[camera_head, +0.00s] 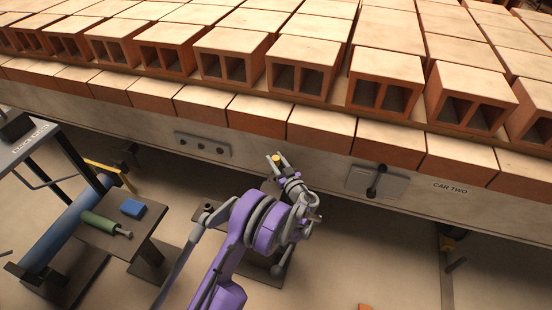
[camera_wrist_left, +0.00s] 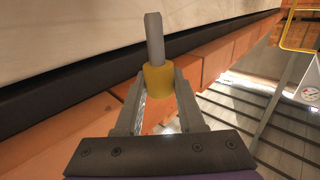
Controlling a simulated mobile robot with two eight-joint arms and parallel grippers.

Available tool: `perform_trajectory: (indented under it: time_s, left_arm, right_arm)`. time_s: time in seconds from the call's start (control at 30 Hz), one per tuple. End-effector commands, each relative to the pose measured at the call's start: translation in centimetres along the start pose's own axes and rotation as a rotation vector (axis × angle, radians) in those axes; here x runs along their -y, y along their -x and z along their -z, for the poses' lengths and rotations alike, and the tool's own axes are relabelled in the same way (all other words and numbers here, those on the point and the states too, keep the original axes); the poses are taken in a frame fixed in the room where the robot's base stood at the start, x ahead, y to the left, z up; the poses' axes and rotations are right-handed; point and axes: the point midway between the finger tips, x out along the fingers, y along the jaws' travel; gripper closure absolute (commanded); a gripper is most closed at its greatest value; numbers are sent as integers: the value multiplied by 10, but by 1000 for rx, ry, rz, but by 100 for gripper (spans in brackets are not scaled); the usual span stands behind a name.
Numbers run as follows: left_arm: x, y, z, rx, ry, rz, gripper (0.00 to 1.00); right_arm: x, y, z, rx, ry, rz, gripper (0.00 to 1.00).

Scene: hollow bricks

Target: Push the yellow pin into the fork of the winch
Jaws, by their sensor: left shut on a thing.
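My left gripper (camera_head: 281,165) is shut on the yellow pin (camera_head: 276,158), in front of the brick car's side. In the left wrist view the pin's yellow collar (camera_wrist_left: 158,79) sits between the two fingertips, and its grey shaft points away from the gripper. The shaft's end is free and touches nothing that I can make out. Dark and grey hardware (camera_head: 262,268) shows low behind my purple arm, mostly covered by it. I cannot tell whether this is the winch, and I cannot make out a fork. My right gripper is not in view.
Hollow bricks (camera_head: 298,67) stand in rows on the long car, above a lower row of blocks. The car's side carries a plate with a dark knob (camera_head: 376,183). A small bench (camera_head: 125,241) at left holds a green tool (camera_head: 104,224) and a blue block (camera_head: 132,208).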

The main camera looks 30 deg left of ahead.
Motion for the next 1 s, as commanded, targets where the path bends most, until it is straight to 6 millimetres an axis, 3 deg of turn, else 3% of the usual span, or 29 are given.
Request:
perform_trajectory:
  time_s: [0.4, 1.0]
  left_arm:
    - [0, 0, -33, -1, 0, 0, 100]
    - [0, 0, -35, -1, 0, 0, 100]
  right_arm:
    - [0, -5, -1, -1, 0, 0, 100]
    - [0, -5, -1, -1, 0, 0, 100]
